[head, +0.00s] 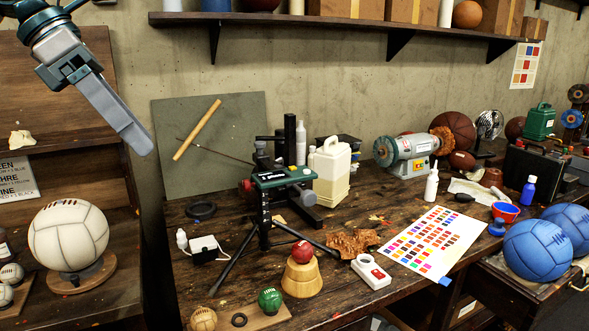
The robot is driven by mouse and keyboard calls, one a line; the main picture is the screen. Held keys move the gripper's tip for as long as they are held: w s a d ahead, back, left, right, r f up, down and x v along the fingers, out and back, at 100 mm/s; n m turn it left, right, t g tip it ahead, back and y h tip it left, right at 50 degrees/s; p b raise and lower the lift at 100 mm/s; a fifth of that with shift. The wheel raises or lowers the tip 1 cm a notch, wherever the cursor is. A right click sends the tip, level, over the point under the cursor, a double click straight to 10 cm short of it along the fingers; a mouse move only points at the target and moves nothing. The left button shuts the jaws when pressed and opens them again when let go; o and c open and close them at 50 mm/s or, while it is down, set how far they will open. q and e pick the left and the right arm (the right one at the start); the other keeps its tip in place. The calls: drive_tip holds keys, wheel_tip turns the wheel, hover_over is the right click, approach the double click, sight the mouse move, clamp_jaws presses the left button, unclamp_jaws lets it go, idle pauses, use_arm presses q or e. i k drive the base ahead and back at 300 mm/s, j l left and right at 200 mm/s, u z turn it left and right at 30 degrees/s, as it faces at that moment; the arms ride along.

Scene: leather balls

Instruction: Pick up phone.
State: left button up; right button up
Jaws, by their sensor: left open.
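A black tripod (262,222) stands on the wooden workbench, left of its middle. A flat device with a dark green face (283,178) sits on top of it; it may be the phone, but it is too small to be sure. My left gripper (122,122) hangs in the upper left, pointing down and to the right. It is open and holds nothing visible. It is well to the left of the tripod and higher in the picture, apart from everything. One finger shows clearly; the other is mostly hidden. My right gripper is not in view.
Around the tripod are a cream jug (331,174), a red ball on a wooden stand (301,276), a white box with a red switch (371,272) and a bench grinder (407,152). A white ball (68,235) sits on the left shelf. A wall shelf (350,24) runs above.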

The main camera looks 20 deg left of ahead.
sight(271, 179)
drive_tip(key=i, duration=0.85)
